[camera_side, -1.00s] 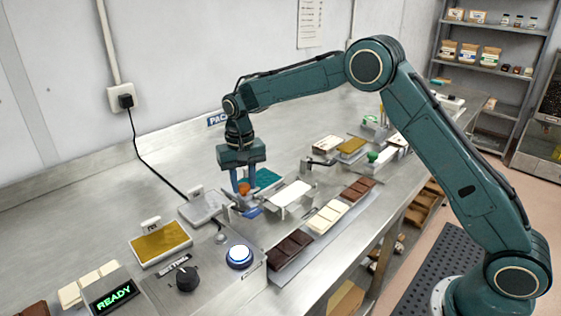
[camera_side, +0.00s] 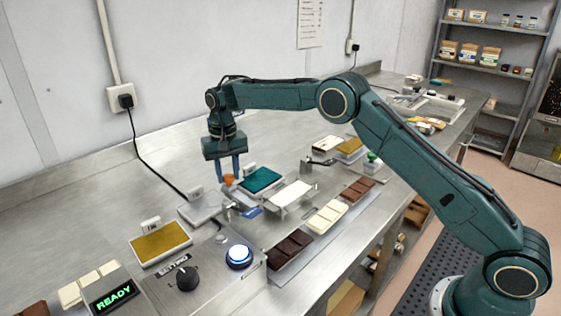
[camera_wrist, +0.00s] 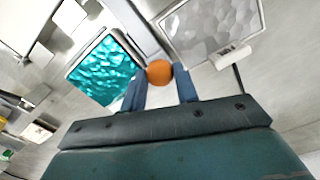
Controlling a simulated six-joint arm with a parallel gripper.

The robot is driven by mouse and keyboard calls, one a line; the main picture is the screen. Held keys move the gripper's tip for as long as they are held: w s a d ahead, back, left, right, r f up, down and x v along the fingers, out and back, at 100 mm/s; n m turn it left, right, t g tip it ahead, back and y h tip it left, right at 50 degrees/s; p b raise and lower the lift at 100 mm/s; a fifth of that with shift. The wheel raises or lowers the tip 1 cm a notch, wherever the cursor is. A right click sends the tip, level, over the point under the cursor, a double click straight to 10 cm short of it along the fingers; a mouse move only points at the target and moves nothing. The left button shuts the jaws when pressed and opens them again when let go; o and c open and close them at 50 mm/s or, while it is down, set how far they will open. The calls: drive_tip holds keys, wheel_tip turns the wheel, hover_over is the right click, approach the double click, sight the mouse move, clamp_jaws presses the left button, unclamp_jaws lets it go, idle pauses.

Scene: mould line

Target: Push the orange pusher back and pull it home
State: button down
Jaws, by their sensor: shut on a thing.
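The orange pusher (camera_side: 229,180) shows as an orange knob between the blue fingers of my gripper (camera_side: 229,176) in the side view. In the wrist view the orange knob (camera_wrist: 159,72) is round and sits between the two fingertips of my gripper (camera_wrist: 160,80). My gripper is shut on it, pointing down. A grey rail or bar (camera_wrist: 140,30) runs away from the knob, between a teal mould (camera_wrist: 107,68) and a grey mould (camera_wrist: 212,28). The pusher's lower part is mostly hidden by the fingers.
The teal mould (camera_side: 262,180) lies right of the gripper, the grey tray (camera_side: 203,208) left and nearer. A white stand (camera_side: 292,197) and a row of chocolate bars (camera_side: 327,216) are to the right. A control box with a lit button (camera_side: 239,257) stands in front.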

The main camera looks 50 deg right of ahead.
sight(227, 175)
drive_tip(key=shift+w+r, duration=0.15)
drive_tip(key=shift+w, duration=0.1)
drive_tip(key=c, duration=1.4)
unclamp_jaws()
drive_tip(key=o, duration=0.3)
drive_tip(key=shift+o, duration=0.2)
wheel_tip(227, 175, up, 14)
drive_tip(key=shift+f, duration=0.25)
drive_tip(key=shift+s+r, duration=0.1)
drive_tip(key=shift+r, duration=0.05)
